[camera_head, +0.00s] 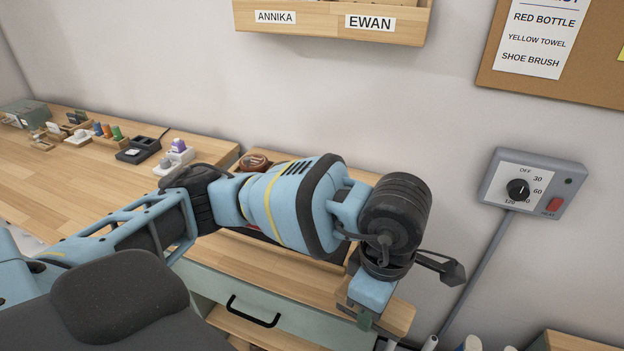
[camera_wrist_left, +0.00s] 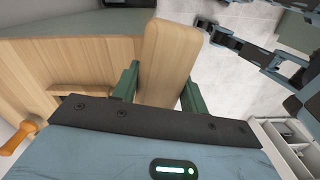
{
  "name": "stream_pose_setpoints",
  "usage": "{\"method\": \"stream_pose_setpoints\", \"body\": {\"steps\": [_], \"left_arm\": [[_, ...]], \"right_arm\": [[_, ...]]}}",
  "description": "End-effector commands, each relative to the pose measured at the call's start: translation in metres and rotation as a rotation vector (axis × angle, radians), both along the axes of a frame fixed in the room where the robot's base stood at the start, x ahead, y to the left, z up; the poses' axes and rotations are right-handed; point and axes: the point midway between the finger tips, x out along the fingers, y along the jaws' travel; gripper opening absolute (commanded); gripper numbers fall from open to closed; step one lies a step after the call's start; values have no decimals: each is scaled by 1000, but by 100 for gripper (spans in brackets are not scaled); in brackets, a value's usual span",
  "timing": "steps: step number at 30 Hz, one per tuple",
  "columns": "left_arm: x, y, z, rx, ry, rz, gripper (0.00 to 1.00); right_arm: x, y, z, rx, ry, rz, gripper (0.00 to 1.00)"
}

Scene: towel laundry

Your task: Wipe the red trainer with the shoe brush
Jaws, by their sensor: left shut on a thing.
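My left gripper (camera_head: 365,318) is low at the right end of the middle wooden bench (camera_head: 285,268). It is shut on a pale wooden piece with rounded edges (camera_head: 400,318), which looks like the back of the shoe brush. In the left wrist view this wooden piece (camera_wrist_left: 168,60) sits between the green fingers (camera_wrist_left: 160,85); no bristles show. My left arm crosses the bench and hides much of its top. The red trainer cannot be made out; only a thin reddish sliver shows beneath the arm.
A reddish-brown round item (camera_head: 254,161) lies behind my arm. The left bench (camera_head: 150,185) holds small bottles and blocks. A drawer with a black handle (camera_head: 253,311) is in front. A timer box (camera_head: 533,188) hangs on the right wall. A labelled wooden shelf (camera_head: 310,27) is above.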

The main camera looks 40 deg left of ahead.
Motion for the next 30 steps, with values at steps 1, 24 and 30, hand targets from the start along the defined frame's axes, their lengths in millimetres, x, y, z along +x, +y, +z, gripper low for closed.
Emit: {"method": "stream_pose_setpoints", "body": {"steps": [1, 24, 30], "left_arm": [[-2, -2, -1, 0, 0, -104, 25], [-20, 41, -18, 1, 6, -1578, 25], [-16, 85, -22, 3, 4, -1620, 25]], "right_arm": [[0, 0, 0, 0, 1, 0, 36], [-14, -1, -8, -3, 32, 0, 36], [-9, 0, -5, -2, 20, 0, 36]]}}
